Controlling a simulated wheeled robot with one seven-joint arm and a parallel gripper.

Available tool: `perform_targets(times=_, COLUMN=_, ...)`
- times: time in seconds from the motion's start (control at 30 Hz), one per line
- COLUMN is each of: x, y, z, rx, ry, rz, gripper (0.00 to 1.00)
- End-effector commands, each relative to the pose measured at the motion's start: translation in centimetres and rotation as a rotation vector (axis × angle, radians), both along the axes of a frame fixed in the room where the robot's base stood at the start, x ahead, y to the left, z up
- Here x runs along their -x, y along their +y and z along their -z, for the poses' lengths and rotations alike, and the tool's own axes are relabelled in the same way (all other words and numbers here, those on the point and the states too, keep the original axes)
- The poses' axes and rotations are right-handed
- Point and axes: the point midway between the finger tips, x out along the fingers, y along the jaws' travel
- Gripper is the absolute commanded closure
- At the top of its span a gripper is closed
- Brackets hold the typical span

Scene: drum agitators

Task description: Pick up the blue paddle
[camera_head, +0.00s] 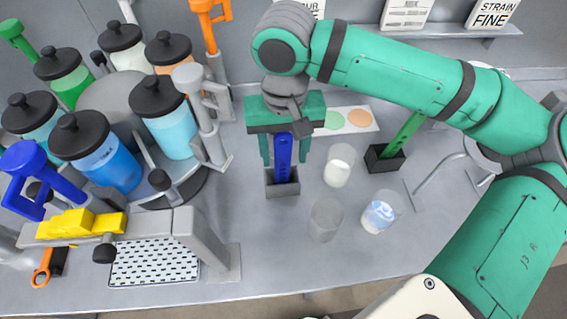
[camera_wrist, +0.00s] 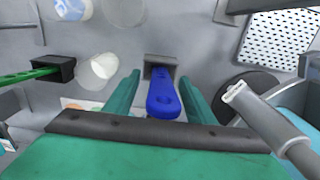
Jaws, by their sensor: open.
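The blue paddle (camera_head: 283,157) stands upright in a small grey holder (camera_head: 283,188) near the middle of the table. In the wrist view the paddle (camera_wrist: 163,95) points toward the camera, with a hole near its end, and its holder (camera_wrist: 158,60) lies beyond it. My gripper (camera_head: 284,160) is over the paddle with its fingers apart, one on each side. In the wrist view my gripper (camera_wrist: 160,95) is open, with gaps visible between the paddle and both fingers. The paddle's top is partly hidden by my gripper in the head view.
A green paddle (camera_head: 407,133) stands in a dark holder (camera_head: 385,158) to the right. A carousel of lidded jars (camera_head: 105,160) and a grey stand (camera_head: 205,240) are left.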

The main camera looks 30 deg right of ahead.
Motion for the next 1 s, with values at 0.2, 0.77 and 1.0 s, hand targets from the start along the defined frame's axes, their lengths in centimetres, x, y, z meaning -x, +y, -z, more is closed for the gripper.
perform_targets(times=0.2, x=0.0, y=0.1, z=2.1, rx=-0.001, ry=0.0, rz=-0.001, gripper=0.5)
perform_targets(times=0.77, x=0.0, y=0.0, z=2.1, rx=-0.001, ry=0.0, rz=0.001, gripper=0.94)
perform_targets(times=1.0, x=-0.1, y=0.0, z=1.9, rx=0.0, ry=-0.001, rz=0.0, gripper=0.94)
